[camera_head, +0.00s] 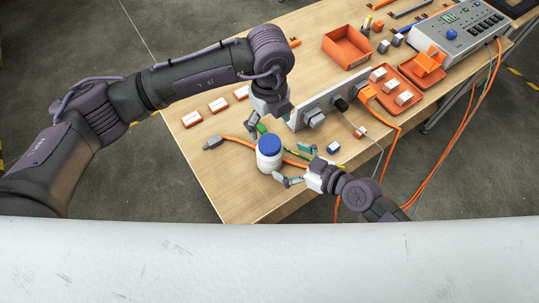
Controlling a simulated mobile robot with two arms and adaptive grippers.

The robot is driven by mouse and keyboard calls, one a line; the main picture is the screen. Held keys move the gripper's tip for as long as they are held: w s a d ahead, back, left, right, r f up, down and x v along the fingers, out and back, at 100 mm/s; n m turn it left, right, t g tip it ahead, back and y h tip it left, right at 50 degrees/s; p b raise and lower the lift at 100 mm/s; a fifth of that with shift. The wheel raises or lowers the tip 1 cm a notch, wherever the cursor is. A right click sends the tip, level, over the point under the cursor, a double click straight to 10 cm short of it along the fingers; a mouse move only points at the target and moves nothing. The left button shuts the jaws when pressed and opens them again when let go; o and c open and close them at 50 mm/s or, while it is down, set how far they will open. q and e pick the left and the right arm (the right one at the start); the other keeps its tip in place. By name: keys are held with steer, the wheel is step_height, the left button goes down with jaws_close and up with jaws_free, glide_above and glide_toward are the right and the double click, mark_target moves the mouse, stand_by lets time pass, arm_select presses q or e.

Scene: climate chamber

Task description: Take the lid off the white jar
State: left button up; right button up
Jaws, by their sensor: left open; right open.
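The white jar (269,163) stands upright near the front edge of the wooden table. Its blue lid (269,144) is on top of it. My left gripper (271,123) is open and empty, pointing down just behind the jar and above the lid's far side. My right gripper (290,163) is open to the right of the jar and faces it. One finger is near the jar's lower front side, the other is farther back at the right. I cannot tell whether any finger touches the jar.
An orange cable with a grey plug (213,142) passes by the jar. Orange-and-white blocks (217,104) lie at the left. An orange bin (346,46) and a control box (459,35) stand farther back. The table's front left corner is clear.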

mark_target(280, 157)
steer(key=x, duration=0.6)
steer(key=shift+a, duration=0.15)
